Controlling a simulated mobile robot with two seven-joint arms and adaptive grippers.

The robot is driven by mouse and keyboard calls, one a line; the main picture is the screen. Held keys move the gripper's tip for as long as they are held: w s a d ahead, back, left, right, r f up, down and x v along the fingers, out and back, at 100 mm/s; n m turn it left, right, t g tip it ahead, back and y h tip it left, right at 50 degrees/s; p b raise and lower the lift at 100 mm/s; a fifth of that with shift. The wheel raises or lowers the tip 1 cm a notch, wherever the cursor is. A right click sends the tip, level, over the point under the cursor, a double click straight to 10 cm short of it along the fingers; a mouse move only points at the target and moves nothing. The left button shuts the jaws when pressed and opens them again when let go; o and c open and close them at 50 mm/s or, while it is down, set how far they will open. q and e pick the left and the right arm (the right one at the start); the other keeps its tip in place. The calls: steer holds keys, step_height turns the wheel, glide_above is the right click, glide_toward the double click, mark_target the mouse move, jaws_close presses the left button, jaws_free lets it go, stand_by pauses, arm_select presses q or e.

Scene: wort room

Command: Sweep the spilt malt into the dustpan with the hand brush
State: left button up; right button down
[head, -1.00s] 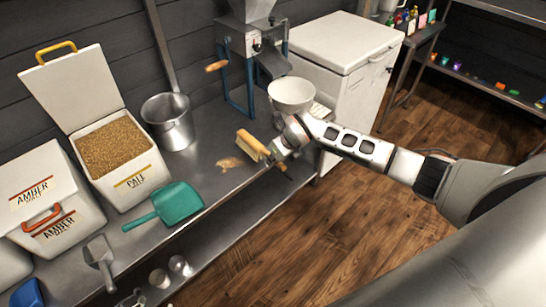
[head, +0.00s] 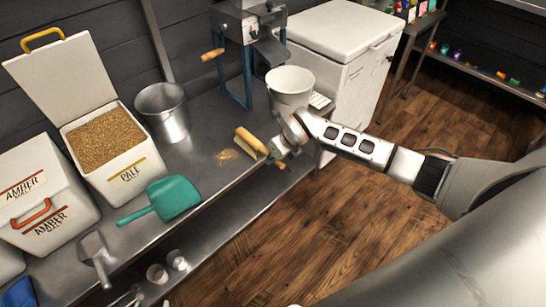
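The spilt malt (head: 227,155) is a thin tan patch just left of the brush. I cannot tell whether the bristles touch it or the bench. The teal dustpan (head: 176,197) lies on the bench left of and nearer than the malt, apart from the brush, with its handle pointing left. The gripper partly hides the brush handle.
A white bowl-like bucket (head: 290,88) stands under the mill (head: 245,25), close behind the gripper. A steel pot (head: 163,112) and an open bin of pale malt (head: 108,155) stand at the left. A metal scoop (head: 96,257) lies by the front edge.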

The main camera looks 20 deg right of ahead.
steer(key=shift+f, duration=0.35)
